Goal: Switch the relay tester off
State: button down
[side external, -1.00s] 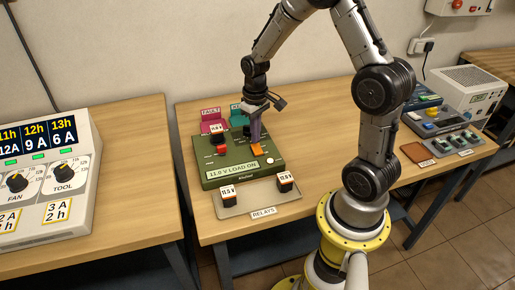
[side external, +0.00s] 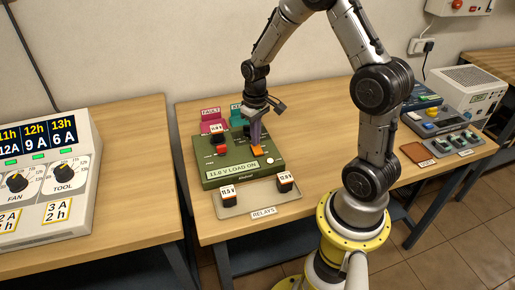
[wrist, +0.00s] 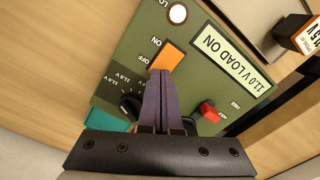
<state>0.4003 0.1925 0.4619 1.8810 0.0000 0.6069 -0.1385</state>
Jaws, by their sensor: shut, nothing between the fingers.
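The relay tester is a green box (side external: 207,178) on the middle bench; its display (wrist: 236,65) reads "11.0 V LOAD ON". An orange switch (wrist: 170,56) sits on its top, with ON and OFF lettered beside it in the wrist view. It also shows in the side view (side external: 257,151). My gripper (wrist: 160,76) is shut and empty, its purple fingers together. The fingertips are at the orange switch's near edge in the wrist view and hide part of it. I cannot tell whether they touch it. In the side view, my gripper (side external: 255,144) points down over the tester.
A red control (wrist: 211,112) and dark parts lie close by on the tester. A RELAYS tray (side external: 258,201) with two relays stands in front. Pink FAULT (side external: 210,114) and teal bins stand behind. A fan and tool panel (side external: 45,190) is at left.

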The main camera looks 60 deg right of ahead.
jog(key=shift+f, duration=0.35)
jog(key=shift+r, duration=3.55)
